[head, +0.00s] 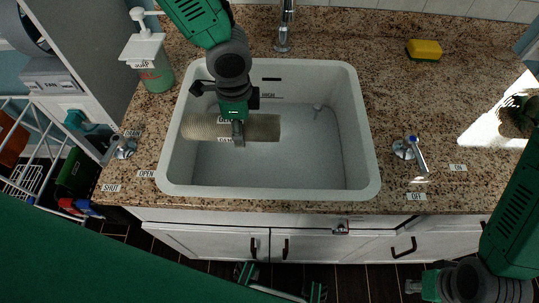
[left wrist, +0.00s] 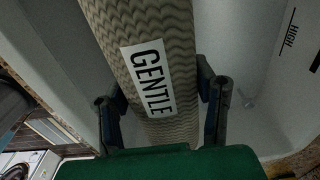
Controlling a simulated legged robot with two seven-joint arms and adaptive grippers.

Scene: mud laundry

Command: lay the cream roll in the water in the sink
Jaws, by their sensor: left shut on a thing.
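The cream roll (head: 265,128) is a ribbed cylinder lying level, left to right, over the left half of the white sink (head: 365,150). Its left end reaches the sink's left wall. My left gripper (head: 238,134) comes down from above and is shut around its middle. In the left wrist view the roll (left wrist: 135,25) passes between the two fingers (left wrist: 160,110) and bears a GENTLE label. I cannot tell whether the roll touches water; the sink floor looks grey and even. My right gripper (head: 413,286) is low at the right, outside the sink; its fingers are unclear.
A tap (head: 284,25) stands behind the sink. A soap bottle (head: 150,65) is at the back left, a yellow sponge (head: 424,50) at the back right. Knobs sit left (head: 123,148) and right (head: 410,150) of the sink. The right counter is mostly clear.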

